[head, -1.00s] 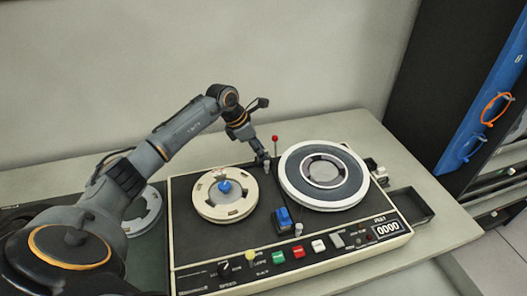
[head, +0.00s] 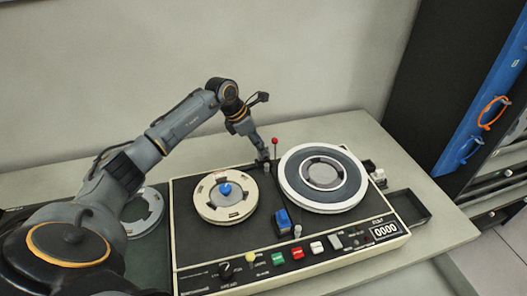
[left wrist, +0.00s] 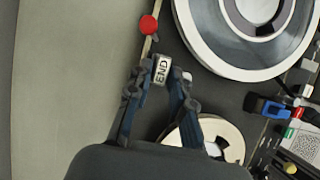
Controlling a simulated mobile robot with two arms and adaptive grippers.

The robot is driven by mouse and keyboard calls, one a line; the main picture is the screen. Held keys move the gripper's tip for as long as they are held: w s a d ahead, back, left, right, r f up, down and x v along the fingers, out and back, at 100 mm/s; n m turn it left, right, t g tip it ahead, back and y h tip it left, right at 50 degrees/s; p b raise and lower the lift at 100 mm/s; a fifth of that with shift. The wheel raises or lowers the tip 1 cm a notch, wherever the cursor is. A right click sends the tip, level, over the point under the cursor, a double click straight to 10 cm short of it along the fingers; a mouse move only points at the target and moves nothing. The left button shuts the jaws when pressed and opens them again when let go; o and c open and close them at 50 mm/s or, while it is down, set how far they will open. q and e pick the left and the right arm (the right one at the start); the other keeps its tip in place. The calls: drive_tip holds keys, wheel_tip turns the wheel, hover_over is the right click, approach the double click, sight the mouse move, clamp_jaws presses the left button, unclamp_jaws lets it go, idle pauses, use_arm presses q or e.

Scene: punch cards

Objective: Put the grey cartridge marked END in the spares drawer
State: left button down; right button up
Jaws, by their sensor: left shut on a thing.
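My left gripper (head: 266,161) is at the back of the tape machine (head: 262,232), beside the red-knobbed lever. In the left wrist view my left gripper (left wrist: 160,80) is shut on the small grey cartridge marked END (left wrist: 161,69), whose label faces the camera. I cannot tell whether the cartridge touches the deck. In the head view the cartridge is too small and covered to make out clearly. An open dark drawer (head: 428,219) sticks out at the machine's right side; it looks empty. My right gripper is not in view.
The red-knobbed lever (left wrist: 148,25) stands close to my gripper. A large white-rimmed reel (head: 287,188) is to its right and a cream reel (head: 207,208) to its left. Small white pieces (head: 379,174) lie beyond the machine's right edge.

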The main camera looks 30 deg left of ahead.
use_arm(q)
drive_tip(key=shift+r+p, duration=0.75)
drive_tip(key=shift+r, duration=0.6)
